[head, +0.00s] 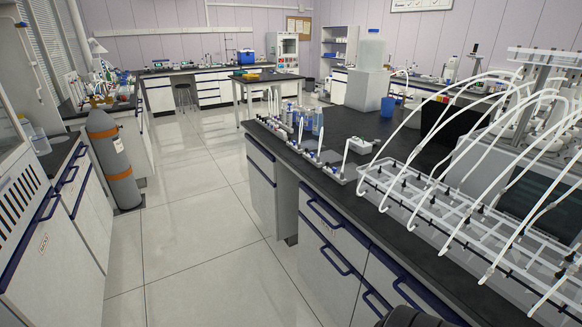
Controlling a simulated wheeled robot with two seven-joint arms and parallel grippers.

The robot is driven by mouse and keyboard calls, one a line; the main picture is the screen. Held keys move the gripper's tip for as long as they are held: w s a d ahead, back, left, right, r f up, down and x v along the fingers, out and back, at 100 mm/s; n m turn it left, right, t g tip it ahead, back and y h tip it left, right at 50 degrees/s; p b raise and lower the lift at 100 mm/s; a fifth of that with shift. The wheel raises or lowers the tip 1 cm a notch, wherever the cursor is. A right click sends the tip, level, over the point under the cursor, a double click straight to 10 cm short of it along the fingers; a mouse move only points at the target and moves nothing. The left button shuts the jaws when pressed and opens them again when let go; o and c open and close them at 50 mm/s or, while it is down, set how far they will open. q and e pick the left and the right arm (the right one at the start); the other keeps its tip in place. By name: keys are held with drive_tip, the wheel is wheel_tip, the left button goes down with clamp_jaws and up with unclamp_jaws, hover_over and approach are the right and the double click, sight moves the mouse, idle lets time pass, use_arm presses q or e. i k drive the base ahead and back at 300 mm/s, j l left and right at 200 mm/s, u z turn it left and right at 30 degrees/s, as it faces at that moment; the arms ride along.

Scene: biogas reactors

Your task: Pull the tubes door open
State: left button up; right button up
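No door can be read as the tubes door; the labels are too small. On the left, a white cabinet door (62,277) with a long dark blue handle and a small label is shut. On the right, under the black bench top, white cabinet fronts (318,262) with dark blue handles are shut. Neither of my grippers shows. A dark, ribbed, rounded shape at the bottom edge, right of the middle, may be part of me; no fingers are visible on it.
A tiled aisle (188,245) runs clear between the cabinets. A grey gas cylinder (113,160) with orange bands stands on the left. The right bench top (345,150) carries a rack (440,215) with many white tubes. A table (268,78) and stool stand farther back.

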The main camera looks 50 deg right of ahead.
sight(333, 281)
drive_tip(key=z, duration=1.85)
